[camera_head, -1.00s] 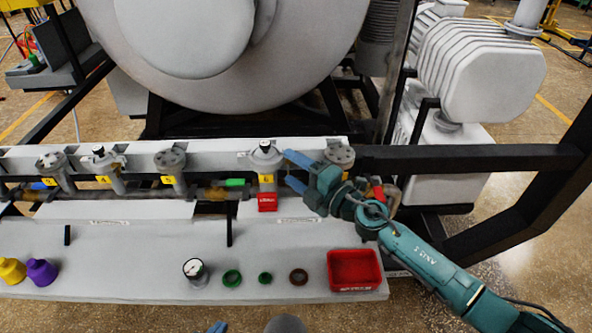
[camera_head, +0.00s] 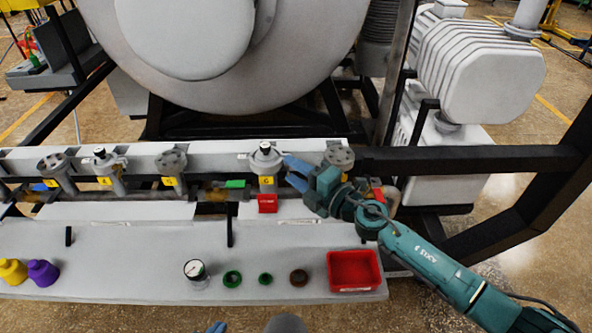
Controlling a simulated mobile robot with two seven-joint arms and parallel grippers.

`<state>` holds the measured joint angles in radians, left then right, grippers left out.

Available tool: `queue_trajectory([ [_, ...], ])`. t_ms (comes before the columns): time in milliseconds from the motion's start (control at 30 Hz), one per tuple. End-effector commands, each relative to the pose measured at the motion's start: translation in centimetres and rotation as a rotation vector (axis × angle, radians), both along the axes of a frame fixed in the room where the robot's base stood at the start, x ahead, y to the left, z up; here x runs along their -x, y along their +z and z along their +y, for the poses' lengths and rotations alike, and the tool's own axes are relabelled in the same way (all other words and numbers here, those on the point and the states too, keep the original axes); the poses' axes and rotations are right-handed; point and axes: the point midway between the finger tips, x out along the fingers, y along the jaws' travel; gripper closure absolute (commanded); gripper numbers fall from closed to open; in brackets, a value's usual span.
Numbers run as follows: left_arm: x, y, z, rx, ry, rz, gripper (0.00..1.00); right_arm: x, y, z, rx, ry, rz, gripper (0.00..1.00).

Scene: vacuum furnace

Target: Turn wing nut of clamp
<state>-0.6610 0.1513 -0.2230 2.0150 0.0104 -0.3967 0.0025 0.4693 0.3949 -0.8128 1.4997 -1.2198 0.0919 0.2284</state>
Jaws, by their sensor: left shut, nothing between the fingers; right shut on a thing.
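The clamp (camera_head: 266,158) sits around the grey port above the yellow label 6, with a black-topped fitting on it. My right gripper (camera_head: 287,168) reaches in from the right. Its blue fingers are closed together at the right side of the clamp, on the wing nut, which they hide. Only the blue tips of my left gripper (camera_head: 217,327) show at the bottom edge, shut and empty, well away from the clamp.
A red tag (camera_head: 267,204) hangs below the clamp. On the shelf are a gauge (camera_head: 195,270), several rings, a red bin (camera_head: 354,270) and purple and yellow caps. A black frame bar lies right.

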Motion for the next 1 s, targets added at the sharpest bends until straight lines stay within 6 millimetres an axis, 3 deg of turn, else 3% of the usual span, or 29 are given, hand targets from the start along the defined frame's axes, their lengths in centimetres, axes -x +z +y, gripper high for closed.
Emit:
queue_trajectory([
  [167,0.32,0.75,0.47,-0.007,0.016,0.021,1.00,-0.07,0.53,-0.14,0.066,0.001,-0.002,0.85],
  [433,1.08,0.03,0.59,-0.021,0.013,0.059,1.00,-0.25,0.77,-0.20,0.200,-0.001,-0.008,0.85],
  [1000,0.33,0.44,0.65,-0.024,0.008,0.040,1.00,-0.15,0.97,0.08,0.481,-0.003,-0.004,0.85],
])
